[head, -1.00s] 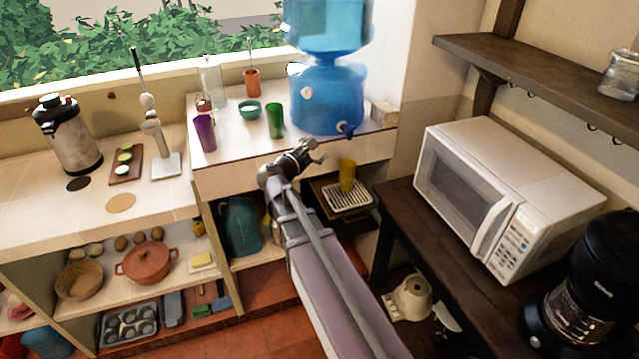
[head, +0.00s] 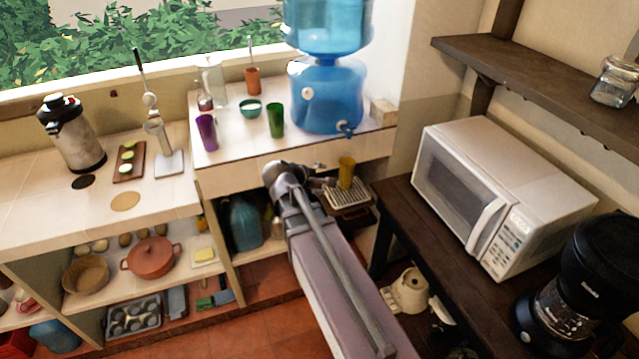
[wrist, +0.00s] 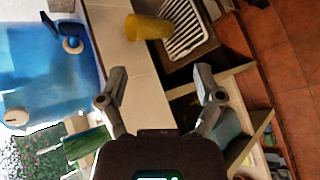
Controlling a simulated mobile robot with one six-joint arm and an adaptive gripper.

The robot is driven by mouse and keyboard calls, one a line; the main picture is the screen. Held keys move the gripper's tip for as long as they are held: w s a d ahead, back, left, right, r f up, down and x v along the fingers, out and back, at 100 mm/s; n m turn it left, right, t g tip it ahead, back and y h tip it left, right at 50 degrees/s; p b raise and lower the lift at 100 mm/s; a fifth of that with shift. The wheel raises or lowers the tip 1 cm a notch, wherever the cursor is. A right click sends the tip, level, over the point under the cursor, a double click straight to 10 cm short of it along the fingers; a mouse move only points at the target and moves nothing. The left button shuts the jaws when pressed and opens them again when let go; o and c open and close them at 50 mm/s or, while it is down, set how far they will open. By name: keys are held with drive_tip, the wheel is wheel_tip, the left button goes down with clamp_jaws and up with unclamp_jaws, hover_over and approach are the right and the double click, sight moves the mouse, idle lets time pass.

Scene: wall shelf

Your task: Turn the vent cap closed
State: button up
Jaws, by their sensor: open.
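The blue water dispenser (head: 335,108) stands on the tiled counter with a large bottle on top. A round white cap (head: 306,93), which looks like the vent cap, sits on its front left side. The cap also shows in the wrist view (wrist: 17,117) at the left edge; its turn position is too small to read. The blue tap (head: 345,128) is low on the front. My gripper (head: 326,181) is below the counter's front edge, well below and apart from the cap. In the wrist view my gripper (wrist: 160,80) has its fingers spread with nothing between them.
A yellow cup (head: 346,172) stands on a slatted drip tray (head: 349,196) close to my gripper. Green (head: 275,120) and purple (head: 207,132) cups stand left of the dispenser. A microwave (head: 505,195) is at the right under a dark shelf (head: 540,80).

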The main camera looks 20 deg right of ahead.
drive_tip(key=shift+s+a+f+m+g+y, duration=0.3)
drive_tip(key=shift+s+a+f+m+y, duration=0.25)
drive_tip(key=shift+s+m, duration=0.2)
drive_tip(key=s+a+f+m+g+y, duration=0.3)
drive_tip(key=s+a+f+m+y, duration=0.3)
drive_tip(key=s+a+y, duration=0.3)
drive_tip(key=s+a+m, duration=0.1)
drive_tip(key=a, duration=0.2)
drive_tip(key=shift+a+m+g, duration=0.15)
drive_tip(key=shift+m+g, duration=0.15)
drive_tip(key=shift+m, duration=0.05)
drive_tip(key=c, duration=0.4)
